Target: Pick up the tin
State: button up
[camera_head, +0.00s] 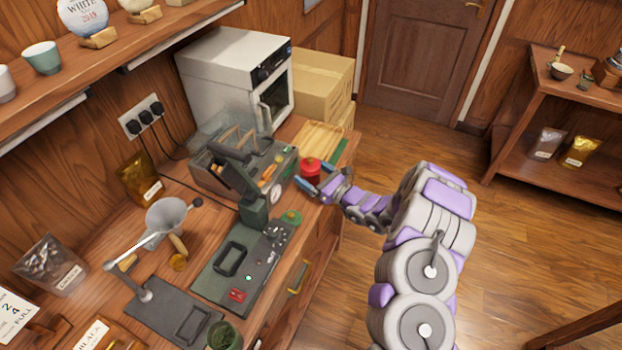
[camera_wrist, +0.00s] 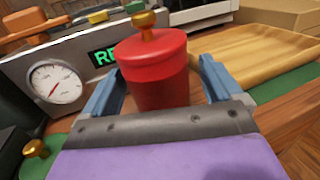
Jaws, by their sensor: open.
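The tin is a red cylinder with a lid and a gold knob. In the head view the tin (camera_head: 311,170) stands upright near the right edge of the wooden counter (camera_head: 232,304). In the wrist view the tin (camera_wrist: 153,68) is upright between the two blue fingers of my gripper (camera_wrist: 155,90). The fingers are spread, one on each side of it. I cannot tell if either finger touches it. In the head view my gripper (camera_head: 317,185) reaches in from the right at the tin. The tin's base is partly hidden by my wrist in the wrist view.
A machine with a gauge (camera_wrist: 55,82) and a green display stands just behind and left of the tin. A wooden tray (camera_wrist: 255,58) lies on the right. A white oven (camera_head: 228,78) and cardboard boxes (camera_head: 320,84) stand farther back. Open floor lies right of the counter.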

jog(key=shift+w+a, duration=0.2)
jog(key=shift+a, duration=0.25)
jog(key=shift+d, duration=0.1)
jog(key=c, duration=1.1)
